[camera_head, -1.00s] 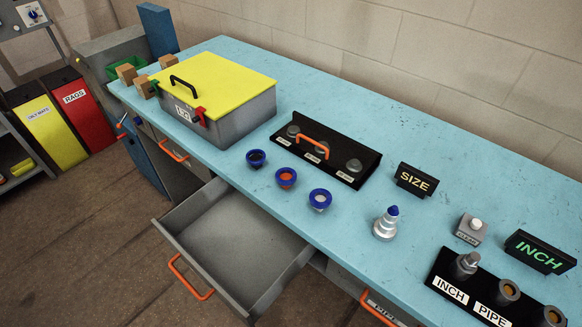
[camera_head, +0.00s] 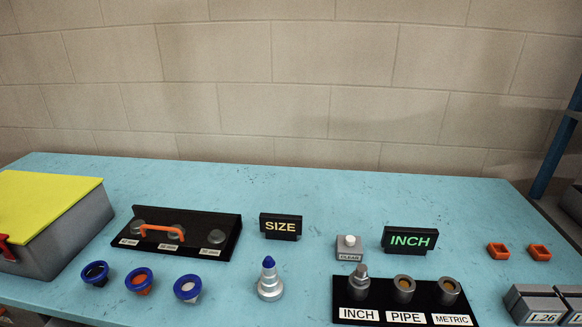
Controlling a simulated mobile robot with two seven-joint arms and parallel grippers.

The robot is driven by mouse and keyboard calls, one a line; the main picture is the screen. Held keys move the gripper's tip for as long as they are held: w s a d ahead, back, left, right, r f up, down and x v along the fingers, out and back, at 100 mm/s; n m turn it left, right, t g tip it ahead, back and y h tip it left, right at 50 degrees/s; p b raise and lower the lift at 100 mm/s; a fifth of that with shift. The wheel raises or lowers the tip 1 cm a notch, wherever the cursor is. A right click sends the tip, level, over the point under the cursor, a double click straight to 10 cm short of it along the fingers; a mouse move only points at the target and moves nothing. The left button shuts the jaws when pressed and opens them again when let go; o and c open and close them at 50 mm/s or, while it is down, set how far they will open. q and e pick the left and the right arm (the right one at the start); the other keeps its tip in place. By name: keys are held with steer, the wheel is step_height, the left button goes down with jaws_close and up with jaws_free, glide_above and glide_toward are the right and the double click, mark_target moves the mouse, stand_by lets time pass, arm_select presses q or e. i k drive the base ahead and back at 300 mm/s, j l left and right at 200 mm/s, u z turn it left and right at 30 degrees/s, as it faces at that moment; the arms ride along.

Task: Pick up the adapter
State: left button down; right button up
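No part in view is labelled adapter, so I cannot tell for certain which one it is. A silver stepped fitting with a blue tip (camera_head: 269,281) stands upright on the blue bench (camera_head: 330,190), near its front middle. A black rack (camera_head: 378,316) marked INCH, PIPE and METRIC is to its right. A silver fitting (camera_head: 359,281) stands at the INCH position, and round sockets with brownish centres show at PIPE (camera_head: 404,288) and METRIC (camera_head: 448,291). Neither of my grippers is in view.
Three blue-rimmed cups (camera_head: 139,281) stand at front left, near a black tray with an orange handle (camera_head: 162,232). A yellow-lidded grey box (camera_head: 75,228) is at far left. SIZE (camera_head: 281,226) and INCH (camera_head: 409,239) signs flank the CLEAR button (camera_head: 349,247). Orange square rings (camera_head: 498,251) and L26 box (camera_head: 537,304) are right.

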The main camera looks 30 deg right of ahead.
mark_target(360, 275)
steer(key=k+l+z, duration=0.1)
steer(key=z, duration=0.7)
steer(key=k+l+z, duration=0.1)
steer(key=z, duration=0.3)
steer(key=i+l, duration=0.05)
steer(key=l, duration=0.05)
